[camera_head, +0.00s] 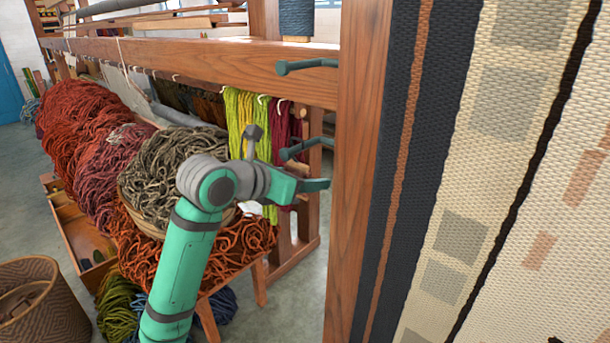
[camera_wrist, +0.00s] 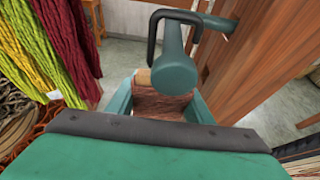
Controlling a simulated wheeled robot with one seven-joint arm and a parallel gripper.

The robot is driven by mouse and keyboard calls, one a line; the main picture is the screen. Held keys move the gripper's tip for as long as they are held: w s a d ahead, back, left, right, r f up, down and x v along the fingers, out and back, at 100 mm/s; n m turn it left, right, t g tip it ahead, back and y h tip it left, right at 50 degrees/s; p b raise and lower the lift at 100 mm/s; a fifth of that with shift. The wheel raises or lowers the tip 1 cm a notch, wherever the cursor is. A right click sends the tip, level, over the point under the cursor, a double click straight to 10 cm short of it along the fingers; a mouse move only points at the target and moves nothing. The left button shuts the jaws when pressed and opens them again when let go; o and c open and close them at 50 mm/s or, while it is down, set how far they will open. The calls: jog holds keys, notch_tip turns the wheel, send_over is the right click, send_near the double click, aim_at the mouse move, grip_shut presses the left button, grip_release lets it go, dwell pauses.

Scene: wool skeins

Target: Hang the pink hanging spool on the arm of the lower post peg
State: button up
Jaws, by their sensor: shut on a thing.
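The pink hanging spool (camera_wrist: 160,104), a dull pinkish-brown roll, sits between the fingers of my gripper (camera_wrist: 161,100) in the wrist view. My gripper is shut on it. A black wire loop (camera_wrist: 152,38) rises above the spool. The teal lower post peg (camera_wrist: 173,76) has its rounded end over the spool's top, and its shaft shows inside the loop's outline. I cannot tell whether the loop rests on it. In the head view the lower post peg (camera_head: 303,149) sticks out left from the post, just above my gripper (camera_head: 312,191). The spool is not discernible there.
An upper peg (camera_head: 305,66) juts from the same wooden post (camera_head: 357,170). Yellow-green skeins (camera_head: 238,120) and dark red skeins hang left of the pegs. A woven textile (camera_head: 480,180) fills the right. Wool heaps (camera_head: 85,125) and a basket (camera_head: 42,305) stand left.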

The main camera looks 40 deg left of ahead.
jog(key=shift+f, duration=0.15)
jog(key=o, duration=1.1)
jog(key=v, duration=1)
jog(key=shift+s, duration=0.35)
